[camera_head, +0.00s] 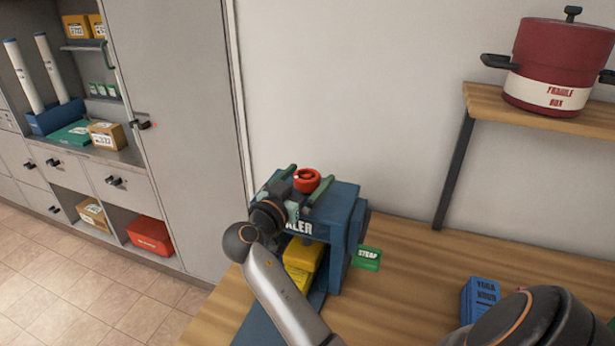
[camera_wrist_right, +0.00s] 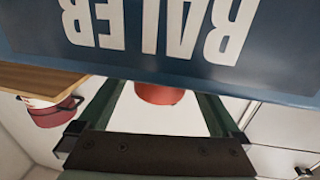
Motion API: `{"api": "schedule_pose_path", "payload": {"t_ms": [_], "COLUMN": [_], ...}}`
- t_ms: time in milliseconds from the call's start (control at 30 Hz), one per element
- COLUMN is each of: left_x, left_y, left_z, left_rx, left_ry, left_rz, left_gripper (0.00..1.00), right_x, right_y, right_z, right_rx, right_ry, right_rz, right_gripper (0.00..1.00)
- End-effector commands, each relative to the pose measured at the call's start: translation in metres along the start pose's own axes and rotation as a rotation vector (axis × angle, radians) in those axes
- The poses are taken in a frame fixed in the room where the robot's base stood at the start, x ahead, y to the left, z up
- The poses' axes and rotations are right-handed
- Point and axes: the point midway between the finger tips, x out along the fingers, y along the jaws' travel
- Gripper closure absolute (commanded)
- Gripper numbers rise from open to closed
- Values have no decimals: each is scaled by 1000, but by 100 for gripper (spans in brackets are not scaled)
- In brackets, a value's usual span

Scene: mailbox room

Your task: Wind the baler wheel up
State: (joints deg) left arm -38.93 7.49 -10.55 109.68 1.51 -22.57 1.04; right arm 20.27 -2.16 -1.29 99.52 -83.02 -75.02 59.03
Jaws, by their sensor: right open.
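The baler (camera_head: 348,215) is a blue box standing on the wooden table, with white lettering on its front. Its red wheel (camera_head: 307,179) sits on top; the wheel also shows in part in the wrist view (camera_wrist_right: 160,93), cut off by the baler's edge. My right gripper (camera_head: 309,176) is open over the baler's top, its two green fingers on either side of the wheel. In the wrist view the fingers (camera_wrist_right: 162,92) stand apart with gaps to the wheel. I cannot tell whether they touch it. A yellow parcel (camera_head: 303,263) sits inside the baler. My left gripper is out of view.
A blue box (camera_head: 482,298) stands on the table (camera_head: 415,265) further right. A red pot (camera_head: 558,62) sits on a raised shelf (camera_head: 490,100). Grey cabinets (camera_head: 185,110) line the left.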

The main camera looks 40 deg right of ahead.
Motion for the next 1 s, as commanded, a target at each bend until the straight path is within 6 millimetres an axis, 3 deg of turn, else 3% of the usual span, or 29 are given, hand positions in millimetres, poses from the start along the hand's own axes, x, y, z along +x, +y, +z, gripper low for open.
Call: {"api": "schedule_pose_path", "payload": {"t_ms": [67, 800, 1000], "left_x": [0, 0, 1], "left_y": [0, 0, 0], "left_z": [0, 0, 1], "left_rx": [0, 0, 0], "left_ry": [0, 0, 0], "left_rz": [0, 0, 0], "left_gripper": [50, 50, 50], "right_x": [0, 0, 0], "right_y": [0, 0, 1], "right_z": [0, 0, 0], "right_rx": [0, 0, 0], "right_ry": [0, 0, 0], "right_rz": [0, 1, -11], "right_gripper": [0, 83, 84]}}
